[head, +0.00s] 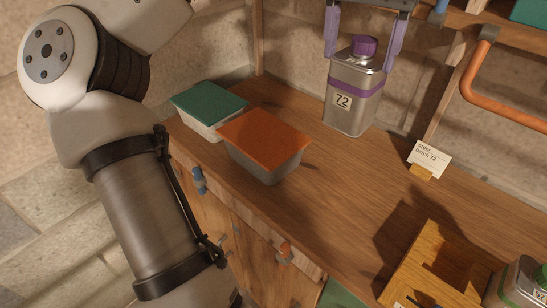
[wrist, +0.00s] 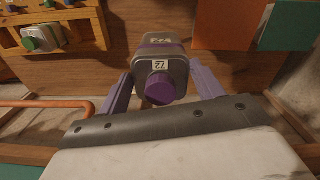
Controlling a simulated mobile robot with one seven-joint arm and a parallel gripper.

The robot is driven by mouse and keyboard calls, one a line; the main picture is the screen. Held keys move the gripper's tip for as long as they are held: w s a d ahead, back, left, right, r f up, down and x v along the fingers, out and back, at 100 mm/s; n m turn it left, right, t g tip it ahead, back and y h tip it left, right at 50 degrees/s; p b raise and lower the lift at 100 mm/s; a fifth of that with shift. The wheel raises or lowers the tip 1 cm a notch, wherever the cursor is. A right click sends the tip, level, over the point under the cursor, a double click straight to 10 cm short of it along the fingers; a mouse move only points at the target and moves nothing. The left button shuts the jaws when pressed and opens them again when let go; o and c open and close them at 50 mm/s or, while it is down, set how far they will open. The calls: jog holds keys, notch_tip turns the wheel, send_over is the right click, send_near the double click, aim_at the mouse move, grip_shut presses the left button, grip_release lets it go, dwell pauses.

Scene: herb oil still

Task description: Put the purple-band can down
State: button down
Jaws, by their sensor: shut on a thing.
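The purple-band can (head: 354,108) is a silver, square-sided tin with a purple cap, a purple stripe and a "72" label. It is upright in the head view, over the back of the wooden counter (head: 335,195). I cannot tell whether its base touches the wood. My gripper (head: 362,56) is shut on the can from above, with a purple finger on either side of its upper part. In the wrist view my gripper (wrist: 160,90) has the can (wrist: 160,48) between its fingers, cap towards the camera.
A tub with an orange lid (head: 264,136) and one with a green lid (head: 209,105) stand left of the can. A small card reading "batch 72" (head: 429,158) stands to the right. A wooden rack (head: 425,262) and a green-banded can (head: 521,284) are at the lower right. A copper pipe (head: 497,98) is at the right.

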notch_tip(320, 180, down, 20)
jog(key=b, duration=0.2)
dwell(0.4)
jog(key=shift+d+f, duration=0.1)
jog(key=shift+c, duration=1.3)
grip_release()
